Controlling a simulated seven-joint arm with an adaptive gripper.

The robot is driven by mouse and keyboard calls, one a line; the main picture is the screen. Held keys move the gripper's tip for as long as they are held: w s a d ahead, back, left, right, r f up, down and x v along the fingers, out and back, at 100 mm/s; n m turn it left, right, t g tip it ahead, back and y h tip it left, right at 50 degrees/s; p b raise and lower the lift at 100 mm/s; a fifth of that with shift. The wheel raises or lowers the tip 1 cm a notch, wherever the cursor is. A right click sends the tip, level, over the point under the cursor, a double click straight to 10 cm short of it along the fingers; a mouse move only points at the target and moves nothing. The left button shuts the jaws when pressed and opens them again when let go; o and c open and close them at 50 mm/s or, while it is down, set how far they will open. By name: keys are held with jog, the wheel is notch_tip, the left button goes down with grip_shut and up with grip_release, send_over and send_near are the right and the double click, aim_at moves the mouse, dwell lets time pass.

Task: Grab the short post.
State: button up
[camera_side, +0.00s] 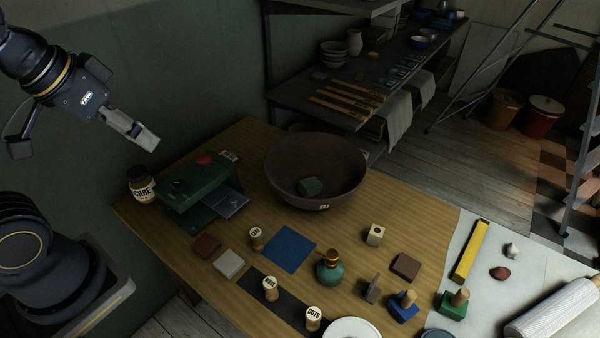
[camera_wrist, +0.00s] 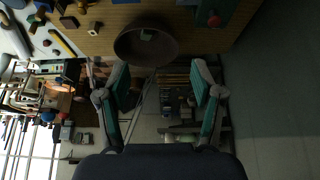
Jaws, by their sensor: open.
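Two wooden posts stand at the front right of the table in the side view. One wooden post (camera_side: 409,297) is on a blue base (camera_side: 402,311), the other wooden post (camera_side: 461,296) on a green base (camera_side: 451,308). They look alike in height, and I cannot tell which is the short one. Several pale labelled round-topped pegs, such as one peg (camera_side: 256,238), also stand on the table. My gripper (camera_side: 146,139) is high at the upper left, far from all of these. In the wrist view my gripper (camera_wrist: 161,72) is open with nothing between its fingers.
A large brown bowl (camera_side: 286,169) with a green block (camera_side: 311,186) inside stands at the back. A green press (camera_side: 200,183) and labelled jar (camera_side: 142,187) are at the left. A teal bottle (camera_side: 329,271), small blocks and a rolling pin (camera_side: 552,308) crowd the front and right.

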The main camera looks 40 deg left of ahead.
jog(key=w+r+n+t, duration=0.2)
jog(key=w+r+n, duration=0.3)
jog(key=w+r, duration=0.55)
jog(key=w+d+f+n, duration=0.15)
jog(key=w+d, duration=0.25)
jog(key=w, duration=0.7)
jog(key=m+g, duration=0.3)
jog(key=m, duration=0.2)
send_over(378, 231)
jog(key=s, duration=0.2)
jog(key=shift+y, duration=0.4)
jog(key=f, duration=4.2)
jog(key=shift+w+d+f, duration=0.2)
jog(key=shift+d+f, duration=0.05)
jog(key=shift+f, duration=0.1)
jog(key=x, duration=0.5)
jog(key=shift+s+a+f, duration=0.1)
jog(key=shift+a+f, duration=0.15)
jog(key=shift+f, duration=0.15)
